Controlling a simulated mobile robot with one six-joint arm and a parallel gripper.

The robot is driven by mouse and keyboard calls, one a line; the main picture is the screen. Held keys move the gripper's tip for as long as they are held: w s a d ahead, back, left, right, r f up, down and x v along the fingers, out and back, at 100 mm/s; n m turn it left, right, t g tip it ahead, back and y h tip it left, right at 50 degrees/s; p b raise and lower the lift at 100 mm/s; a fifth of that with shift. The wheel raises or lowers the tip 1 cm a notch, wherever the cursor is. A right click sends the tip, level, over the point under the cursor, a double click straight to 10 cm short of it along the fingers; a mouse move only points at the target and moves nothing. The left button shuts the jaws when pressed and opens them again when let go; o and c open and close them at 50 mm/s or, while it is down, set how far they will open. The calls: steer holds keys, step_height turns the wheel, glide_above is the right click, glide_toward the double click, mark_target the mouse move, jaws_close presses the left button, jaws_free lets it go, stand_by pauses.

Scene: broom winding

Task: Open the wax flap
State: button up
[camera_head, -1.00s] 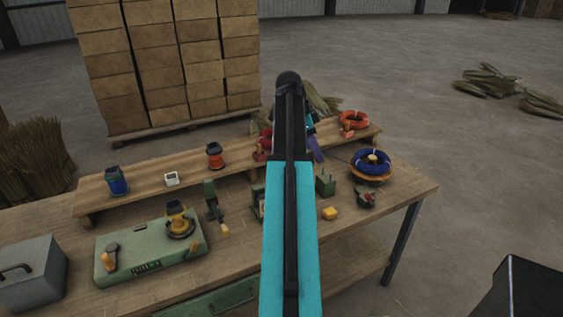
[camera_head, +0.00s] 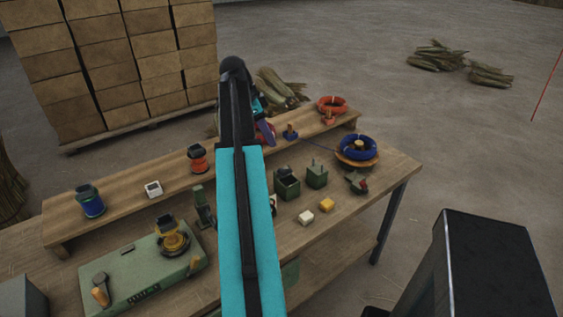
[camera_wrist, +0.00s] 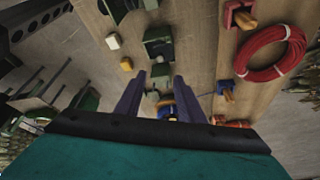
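Two small dark green boxes stand on the table: the left one (camera_head: 287,184) looks dark and open on top, and the right one (camera_head: 317,174) has a thin upright piece on its top. I cannot tell for sure which part is the wax flap. A yellow block (camera_head: 327,205) and a white block (camera_head: 305,218) lie in front of them. In the wrist view, my gripper (camera_wrist: 158,80) has two purple fingers spread apart, with a green box (camera_wrist: 158,45) beyond the tips. Nothing is visibly held. In the head view, my arm hides most of the gripper.
A raised shelf (camera_head: 125,195) runs along the table's back, with an orange-red coil (camera_head: 332,105) at its right end. A blue coil (camera_head: 357,147) and a small green-and-red tool (camera_head: 356,183) are at the right. A green case (camera_head: 140,277) lies at the left front.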

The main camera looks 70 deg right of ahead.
mark_target(286, 167)
steer(key=shift+f, duration=0.15)
steer(key=shift+p+x, duration=1.6)
steer(key=shift+x, duration=5.25)
steer(key=shift+s, duration=0.15)
